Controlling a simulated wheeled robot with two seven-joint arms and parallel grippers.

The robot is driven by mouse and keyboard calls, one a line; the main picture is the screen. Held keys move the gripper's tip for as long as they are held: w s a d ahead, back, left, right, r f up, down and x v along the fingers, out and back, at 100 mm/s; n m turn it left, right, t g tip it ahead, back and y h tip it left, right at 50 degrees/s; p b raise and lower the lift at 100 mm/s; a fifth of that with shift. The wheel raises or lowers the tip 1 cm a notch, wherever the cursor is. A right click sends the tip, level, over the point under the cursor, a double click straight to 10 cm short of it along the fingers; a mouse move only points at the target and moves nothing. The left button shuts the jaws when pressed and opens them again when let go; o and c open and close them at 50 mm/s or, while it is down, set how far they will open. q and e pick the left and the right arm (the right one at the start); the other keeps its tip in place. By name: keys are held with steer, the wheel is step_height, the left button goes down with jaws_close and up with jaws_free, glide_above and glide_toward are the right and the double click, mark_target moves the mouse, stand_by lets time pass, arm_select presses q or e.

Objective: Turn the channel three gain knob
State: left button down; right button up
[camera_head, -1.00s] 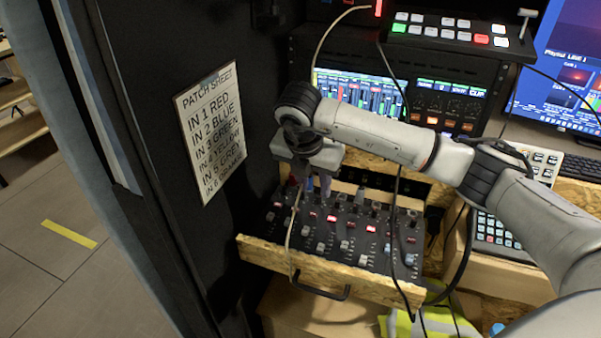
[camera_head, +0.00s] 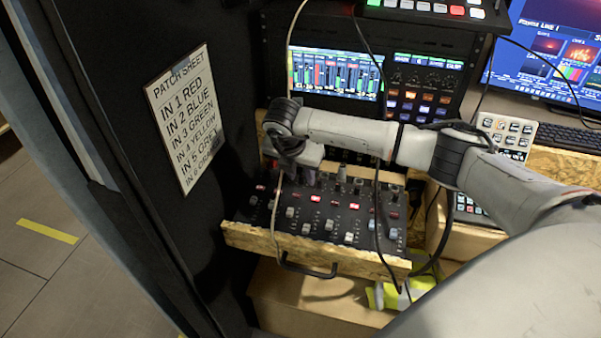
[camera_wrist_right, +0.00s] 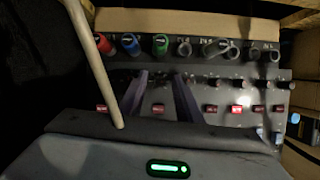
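The black mixer (camera_head: 325,222) sits in a wooden drawer, with rows of knobs, lit red buttons and faders. In the right wrist view, red (camera_wrist_right: 131,43), blue and green (camera_wrist_right: 161,44) plugs, then grey ones, line its back edge. The patch sheet (camera_head: 187,118) reads IN 3 GREEN. My right gripper (camera_wrist_right: 160,88) is open, its fingers pointing at the panel on either side of the column below the green plug. A small dark knob seems to lie between the fingertips; contact cannot be told. In the head view, my right wrist hides the mixer's back left. My left gripper is out of view.
A pale cable (camera_wrist_right: 95,65) hangs close in front of the right wrist camera, left of the fingers. Dark cables (camera_head: 376,190) hang over the mixer's right part. A screen rack (camera_head: 375,80) stands behind. The drawer front (camera_head: 310,250) has a black handle.

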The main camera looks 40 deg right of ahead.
jaws_close()
